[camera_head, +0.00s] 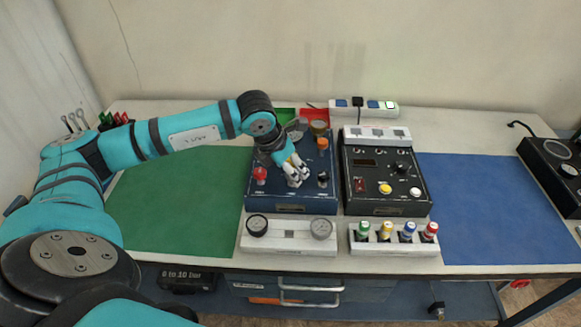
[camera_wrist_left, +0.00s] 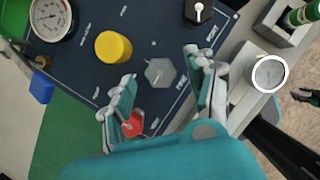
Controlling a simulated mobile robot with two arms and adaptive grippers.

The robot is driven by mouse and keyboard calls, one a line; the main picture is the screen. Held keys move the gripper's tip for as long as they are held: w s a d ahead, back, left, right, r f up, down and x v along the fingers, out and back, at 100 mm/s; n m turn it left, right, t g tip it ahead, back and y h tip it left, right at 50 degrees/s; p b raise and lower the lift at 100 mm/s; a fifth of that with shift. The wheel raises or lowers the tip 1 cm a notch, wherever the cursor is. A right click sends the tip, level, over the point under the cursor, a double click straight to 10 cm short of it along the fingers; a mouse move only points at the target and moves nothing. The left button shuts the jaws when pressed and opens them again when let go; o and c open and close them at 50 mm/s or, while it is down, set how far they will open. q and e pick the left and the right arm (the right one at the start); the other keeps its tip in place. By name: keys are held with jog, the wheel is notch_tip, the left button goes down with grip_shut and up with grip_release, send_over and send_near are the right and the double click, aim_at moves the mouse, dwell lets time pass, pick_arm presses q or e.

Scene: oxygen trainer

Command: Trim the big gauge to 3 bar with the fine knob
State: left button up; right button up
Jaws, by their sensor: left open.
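The big gauge (camera_wrist_left: 52,18) has a round white face with a dark needle, at the upper left of the left wrist view; its reading is too small to tell. It sits on the dark blue panel (camera_head: 290,208). A grey hexagonal knob (camera_wrist_left: 160,73) lies between the spread fingers of my left gripper (camera_wrist_left: 161,66); I see no clear contact. Which knob is the fine one I cannot read from the labels. My right gripper is out of view.
A yellow knob (camera_wrist_left: 113,46), a red knob (camera_head: 260,174) and a black knob (camera_head: 323,178) are near the gripper. A white block with a small gauge (camera_head: 321,228) stands in front. A black control box (camera_head: 384,205) is to the right. Green and blue mats (camera_head: 490,200) are clear.

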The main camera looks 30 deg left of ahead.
pick_arm(q)
jog(key=shift+w+f, duration=0.25)
jog(key=shift+f, duration=0.45)
jog(key=c, duration=1.2)
jog(key=shift+o, duration=0.3)
jog(key=shift+f+m+b, duration=0.2)
jog(key=shift+m+b, duration=0.5)
jog(key=shift+b, duration=0.5)
jog(key=shift+r+m+h+b, duration=0.2)
jog(key=shift+m+h+b, duration=0.2)
jog(key=shift+m, duration=0.1)
jog(key=shift+r, duration=0.1)
jog(key=o, duration=1.1)
jog(key=shift+o, duration=0.2)
